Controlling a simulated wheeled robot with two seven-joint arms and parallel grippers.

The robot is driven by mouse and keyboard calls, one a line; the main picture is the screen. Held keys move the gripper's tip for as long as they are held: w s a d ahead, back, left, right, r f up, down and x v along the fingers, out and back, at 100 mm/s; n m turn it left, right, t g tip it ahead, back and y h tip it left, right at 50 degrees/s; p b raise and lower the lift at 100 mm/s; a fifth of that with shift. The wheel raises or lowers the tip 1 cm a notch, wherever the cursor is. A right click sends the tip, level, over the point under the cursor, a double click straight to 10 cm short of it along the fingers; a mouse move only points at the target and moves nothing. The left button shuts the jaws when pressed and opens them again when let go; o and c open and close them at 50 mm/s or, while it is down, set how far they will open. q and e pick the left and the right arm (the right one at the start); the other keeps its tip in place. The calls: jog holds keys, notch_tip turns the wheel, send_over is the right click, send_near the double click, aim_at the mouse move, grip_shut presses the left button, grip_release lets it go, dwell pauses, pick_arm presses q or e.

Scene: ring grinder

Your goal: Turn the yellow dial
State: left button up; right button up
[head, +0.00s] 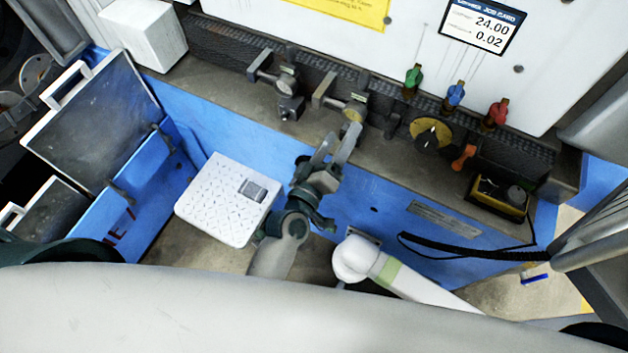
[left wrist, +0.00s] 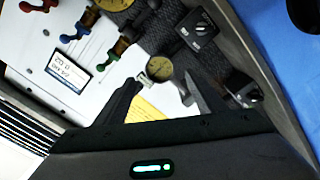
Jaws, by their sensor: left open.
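The yellow dial (head: 430,133), a round yellow plate with a black knob, sits on the dark ledge at the machine's foot, below the green and blue knobs in the head view. A small part of it seems to show at the top edge of the left wrist view (left wrist: 114,4). My left gripper (head: 338,146) is open and empty, left of the dial and apart from it. Its two fingers also show in the left wrist view (left wrist: 160,84), with a brass gauge (left wrist: 159,67) beyond them. My right gripper is not in view.
Green (head: 413,80), blue (head: 455,95) and red (head: 498,112) knobs stand behind the dial. An orange handle (head: 463,157) and a yellow-black box (head: 498,195) lie right of the dial.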

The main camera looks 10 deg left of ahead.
pick_arm(q)
jog(key=b+v, duration=0.4)
jog(key=v, duration=0.9)
jog(key=s+a+f+m+g+y+b, duration=0.1)
jog(key=s+f+m+g+b, duration=0.15)
jog(key=f, duration=1.25)
jog(key=s+a+f+m+g+b, duration=0.1)
jog(key=s+f+g, duration=0.2)
jog(key=f, duration=1.2)
jog(key=s+a+f+m+g+y+b, duration=0.1)
jog(key=s+f+m+g+b, duration=0.15)
jog(key=f, duration=1.25)
jog(key=s+a+f+m+g+y+b, duration=0.1)
jog(key=s+a+f+g, duration=0.1)
jog(key=s+a+f, duration=0.3)
jog(key=s+a+f+m+g+y+b, duration=0.1)
jog(key=s+a+f+g, duration=0.2)
jog(key=s+f, duration=0.9)
jog(key=s+a+f+m+g+y+b, duration=0.1)
jog(key=s+a+f+g, duration=0.2)
jog(key=s+a+f, duration=0.5)
jog(key=shift+s+a+y+b, duration=0.25)
jog(key=shift+y+b, duration=0.05)
jog(key=shift+b, duration=0.05)
jog(key=shift+f, duration=0.1)
